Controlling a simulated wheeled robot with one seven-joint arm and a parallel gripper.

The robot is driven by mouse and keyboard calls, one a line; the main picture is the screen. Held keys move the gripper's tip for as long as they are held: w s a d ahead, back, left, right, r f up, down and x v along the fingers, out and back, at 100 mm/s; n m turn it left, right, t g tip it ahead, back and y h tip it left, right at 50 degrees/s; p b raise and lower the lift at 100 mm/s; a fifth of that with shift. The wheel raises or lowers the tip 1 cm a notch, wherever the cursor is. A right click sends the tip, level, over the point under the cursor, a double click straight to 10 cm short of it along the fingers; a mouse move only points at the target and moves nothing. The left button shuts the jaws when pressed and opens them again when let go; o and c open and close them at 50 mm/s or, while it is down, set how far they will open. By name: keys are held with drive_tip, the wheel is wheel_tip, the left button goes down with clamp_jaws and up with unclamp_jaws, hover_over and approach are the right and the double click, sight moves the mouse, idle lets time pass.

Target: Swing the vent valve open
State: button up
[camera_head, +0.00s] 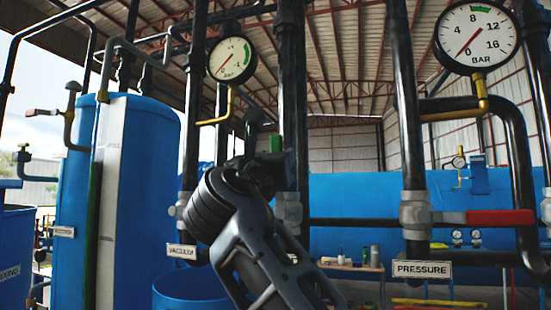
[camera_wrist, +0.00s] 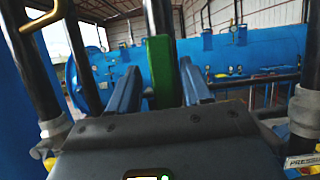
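A green valve handle (camera_wrist: 160,72) stands upright in the wrist view, in front of a dark vertical pipe. My gripper (camera_wrist: 162,82) is open, with one blue-grey finger on each side of the handle. Narrow gaps seem to show between fingers and handle; contact cannot be made out. In the head view only a small green piece of the handle (camera_head: 275,143) shows above my gripper (camera_head: 271,160). A grey valve body (camera_head: 288,208) sits on the middle pipe, partly behind my arm. No vent label is visible.
To the right, a red-handled valve (camera_head: 490,217) sits above a PRESSURE label (camera_head: 422,269). A VACUUM label (camera_head: 181,251) is left of my arm. Two gauges (camera_head: 232,60) (camera_head: 477,37) hang above. Vertical pipes stand close on both sides. A blue tank (camera_head: 390,210) lies behind.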

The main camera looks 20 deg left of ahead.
drive_tip(key=shift+d, duration=0.1)
drive_tip(key=b+v, duration=0.2)
drive_tip(key=v, duration=0.5)
drive_tip(key=shift+s, duration=0.35)
drive_tip(key=shift+f, duration=0.15)
